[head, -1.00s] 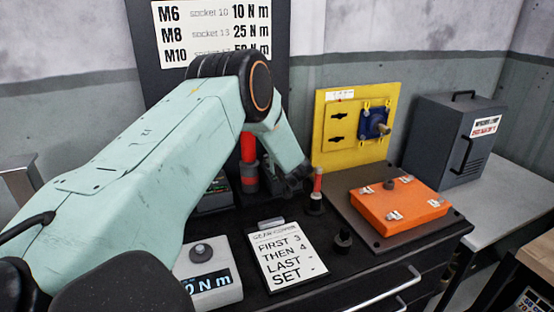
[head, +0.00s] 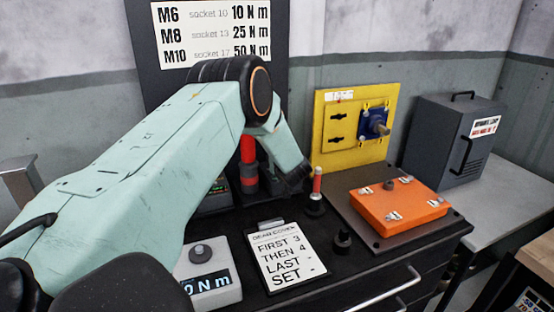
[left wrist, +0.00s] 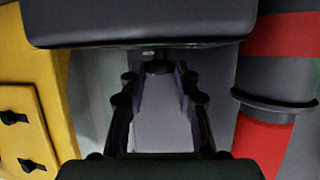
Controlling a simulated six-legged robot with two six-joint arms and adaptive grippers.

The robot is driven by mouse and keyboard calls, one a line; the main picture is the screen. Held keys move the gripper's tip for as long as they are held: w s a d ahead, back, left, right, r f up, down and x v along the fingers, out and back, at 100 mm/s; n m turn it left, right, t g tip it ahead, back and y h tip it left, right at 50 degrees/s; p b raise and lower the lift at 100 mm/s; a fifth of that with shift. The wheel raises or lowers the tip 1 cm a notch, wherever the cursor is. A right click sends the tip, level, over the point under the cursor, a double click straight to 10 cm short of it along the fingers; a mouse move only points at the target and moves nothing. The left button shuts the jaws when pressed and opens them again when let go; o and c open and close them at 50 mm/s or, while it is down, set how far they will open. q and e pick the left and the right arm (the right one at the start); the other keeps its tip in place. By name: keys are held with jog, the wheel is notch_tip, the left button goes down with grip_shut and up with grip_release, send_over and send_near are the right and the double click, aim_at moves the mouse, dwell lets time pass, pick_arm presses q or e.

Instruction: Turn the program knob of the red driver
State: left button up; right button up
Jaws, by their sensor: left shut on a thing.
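The red driver (head: 248,150), with grey bands, stands upright at the back of the bench, partly behind my left forearm. In the left wrist view the driver (left wrist: 264,142) is large at the right edge, beside my fingers. My left gripper (left wrist: 157,78) has its two dark fingers around a small black round thing (left wrist: 158,67), seemingly the program knob, at the edge of a dark block (left wrist: 140,22). The fingers are shut on it; its turn angle cannot be read. In the head view my forearm hides most of this gripper. My right gripper is out of view.
A grey readout box (head: 208,278) with a knob and a card (head: 288,258) lie in front. A small red-topped tool (head: 317,190), an orange cover (head: 400,202) and a yellow panel (head: 335,150) are to the right.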

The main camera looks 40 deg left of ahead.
pick_arm(q)
jog(key=shift+a, duration=0.1)
grip_shut()
jog(key=shift+s+a+r+m+t+h, duration=0.1)
jog(key=shift+s+a+m+t+h, duration=0.05)
jog(key=shift+m+t+h, duration=0.6)
jog(key=shift+a+m+t+h, duration=0.15)
jog(key=shift+m+t+h, duration=0.9)
jog(key=shift+m+h, duration=0.4)
jog(key=o, duration=1.1)
grip_release()
jog(key=shift+s, duration=0.1)
notch_tip(320, 180, up, 10)
jog(key=shift+f, duration=0.1)
